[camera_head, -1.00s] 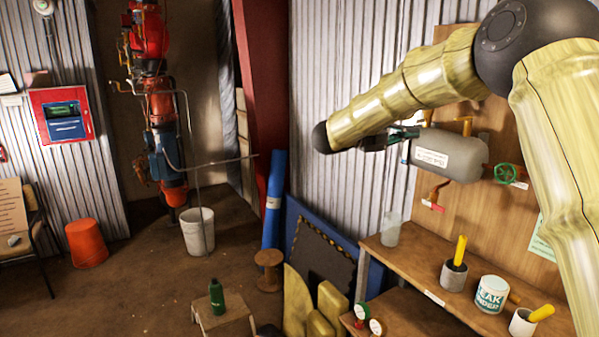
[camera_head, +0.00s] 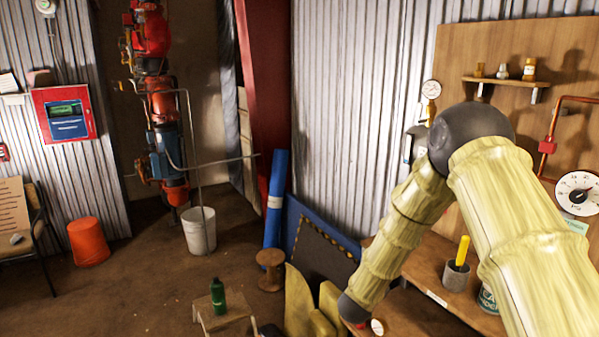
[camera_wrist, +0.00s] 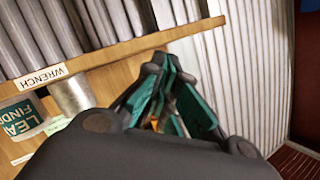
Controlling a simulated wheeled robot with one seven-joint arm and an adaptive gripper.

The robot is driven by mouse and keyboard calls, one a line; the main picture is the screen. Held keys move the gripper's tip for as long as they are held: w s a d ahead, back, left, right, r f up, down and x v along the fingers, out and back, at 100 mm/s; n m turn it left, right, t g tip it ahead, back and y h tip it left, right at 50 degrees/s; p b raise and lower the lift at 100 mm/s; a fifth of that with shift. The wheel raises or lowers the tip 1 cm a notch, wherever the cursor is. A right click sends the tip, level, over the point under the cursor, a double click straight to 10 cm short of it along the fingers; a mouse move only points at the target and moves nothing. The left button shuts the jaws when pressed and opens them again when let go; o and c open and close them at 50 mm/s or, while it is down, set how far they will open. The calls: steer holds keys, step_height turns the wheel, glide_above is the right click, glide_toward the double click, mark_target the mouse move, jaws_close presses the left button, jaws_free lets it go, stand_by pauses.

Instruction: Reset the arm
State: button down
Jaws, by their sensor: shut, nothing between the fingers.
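My arm (camera_head: 515,235) fills the right side of the head view. It bends at a dark round joint, and its forward link slants down to the left over the workbench. My gripper (camera_wrist: 170,85) shows in the wrist view with its dark fingers and teal pads drawn together and nothing held between them. In the head view the gripper is hidden. The wrist view shows it close to the wooden bench shelf (camera_wrist: 120,60), in front of the corrugated wall.
A holder with a yellow-handled tool (camera_head: 457,270) stands on the bench beside my arm. A white tub (camera_wrist: 22,118) and a metal cup (camera_wrist: 72,96) are near the gripper. A gauge (camera_head: 577,193) hangs on the wooden panel.

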steer(key=s+a+f+n+g+y, duration=0.2)
steer(key=s+f+n+g+y, duration=0.5)
steer(key=s+f, duration=1.75)
steer(key=s+f+n+g, duration=0.2)
steer(key=s+n, duration=0.1)
steer(key=s, duration=1.2)
steer(key=s+f+n+g+y, duration=0.1)
steer(key=s+f+n+g, duration=0.2)
steer(key=s, duration=1.3)
steer(key=shift+a+g, duration=0.3)
steer(key=shift+a, duration=0.1)
